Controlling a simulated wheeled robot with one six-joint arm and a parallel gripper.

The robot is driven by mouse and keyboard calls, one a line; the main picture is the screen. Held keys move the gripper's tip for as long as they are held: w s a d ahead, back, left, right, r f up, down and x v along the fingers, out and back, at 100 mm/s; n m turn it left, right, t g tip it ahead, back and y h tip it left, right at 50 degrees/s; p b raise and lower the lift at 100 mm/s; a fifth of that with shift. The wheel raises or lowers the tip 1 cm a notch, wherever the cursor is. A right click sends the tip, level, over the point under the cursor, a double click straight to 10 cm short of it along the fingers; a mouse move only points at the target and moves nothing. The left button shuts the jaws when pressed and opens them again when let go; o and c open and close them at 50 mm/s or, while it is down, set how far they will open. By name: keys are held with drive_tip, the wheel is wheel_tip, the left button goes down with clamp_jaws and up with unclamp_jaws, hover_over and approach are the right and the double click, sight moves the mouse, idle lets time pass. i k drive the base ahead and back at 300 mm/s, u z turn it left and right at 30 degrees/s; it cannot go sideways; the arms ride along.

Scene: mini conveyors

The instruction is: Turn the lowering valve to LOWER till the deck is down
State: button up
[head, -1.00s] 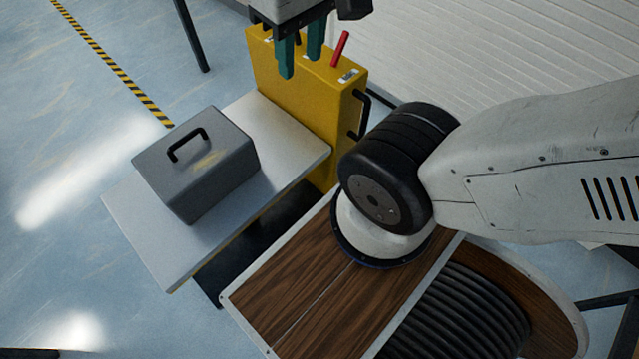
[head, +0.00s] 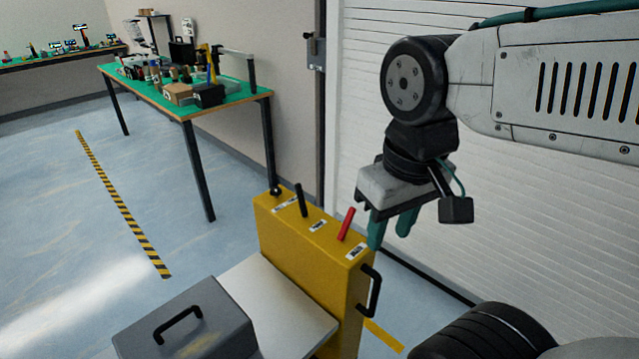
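The yellow lift housing (head: 309,267) stands upright in the lower middle of the head view. On its top are a red lever (head: 347,224), tilted to the right, and a black lever (head: 300,200) further left. Small white labels sit by them, too small to read, so I cannot tell which lever is the lowering valve. The pale deck (head: 292,312) joins the housing's near side; its lower part is cut off, so its height is unclear. My gripper (head: 389,241) has its teal fingers apart and empty, just right of the red lever and not visibly touching it.
A grey case (head: 190,325) with a black handle rests on the deck. A black side handle (head: 371,291) sticks out of the housing's right side. A white ribbed shutter (head: 365,110) is behind my gripper. A green-topped bench (head: 187,95) with tools stands back left; floor at left is clear.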

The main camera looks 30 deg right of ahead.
sight(274, 192)
drive_tip(key=z, duration=2.25)
drive_tip(key=i, duration=1.85)
drive_tip(key=u, duration=2.2)
drive_tip(key=i, duration=0.55)
drive_tip(key=u, duration=0.05)
